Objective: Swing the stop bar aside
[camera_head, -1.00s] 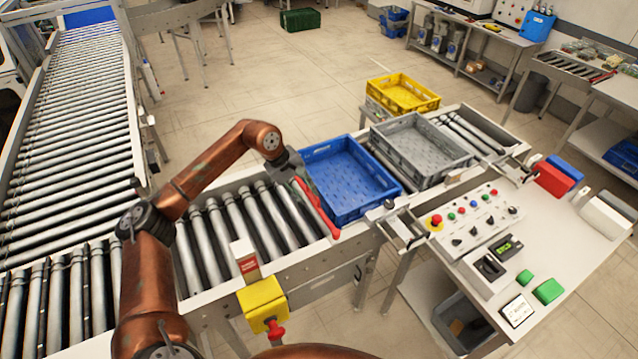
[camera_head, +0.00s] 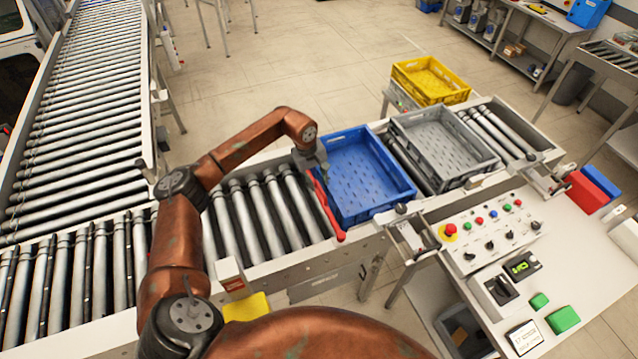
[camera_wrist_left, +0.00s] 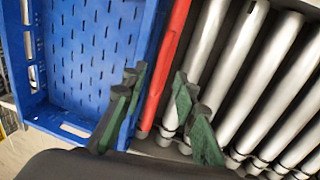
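The stop bar (camera_head: 328,208) is a red bar lying across the roller conveyor, against or close beside the near-left side of the blue crate (camera_head: 345,217). My left gripper (camera_head: 316,168) is at the bar's far end. In the left wrist view, the red bar (camera_wrist_left: 168,65) runs between the green-padded fingers of my left gripper (camera_wrist_left: 158,112), with a visible gap to the finger on the roller side. The fingers are apart; contact with the bar cannot be told. My right gripper is not in view.
A grey crate (camera_head: 480,163) sits behind the blue one on the conveyor, and a yellow crate (camera_head: 462,96) stands beyond it. A control panel (camera_head: 492,225) with buttons is on the right. The rollers (camera_head: 262,215) left of the bar are empty.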

